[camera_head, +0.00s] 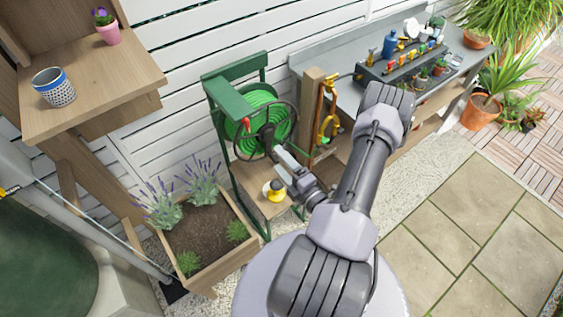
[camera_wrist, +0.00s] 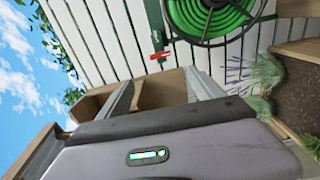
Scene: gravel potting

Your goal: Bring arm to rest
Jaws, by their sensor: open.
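My gripper (camera_head: 270,140) is in front of the green hose reel (camera_head: 262,98) in the head view, at the end of my folded arm. In the wrist view, my gripper (camera_wrist: 160,88) shows two grey fingers spread apart with nothing held between them. A brown wooden surface shows beyond the gap. The hose reel also shows in the wrist view (camera_wrist: 213,15), at the top and apart from the fingers. Exact fingertip contact in the head view is hard to tell against the dark reel hub.
A wooden planter (camera_head: 225,262) with lavender stands lower left. A wooden shelf (camera_head: 110,75) holds a patterned pot (camera_head: 54,90) and a pink pot (camera_head: 109,33). A grey workbench (camera_head: 345,92) with tools is at the back. Paving (camera_head: 450,245) at right is clear.

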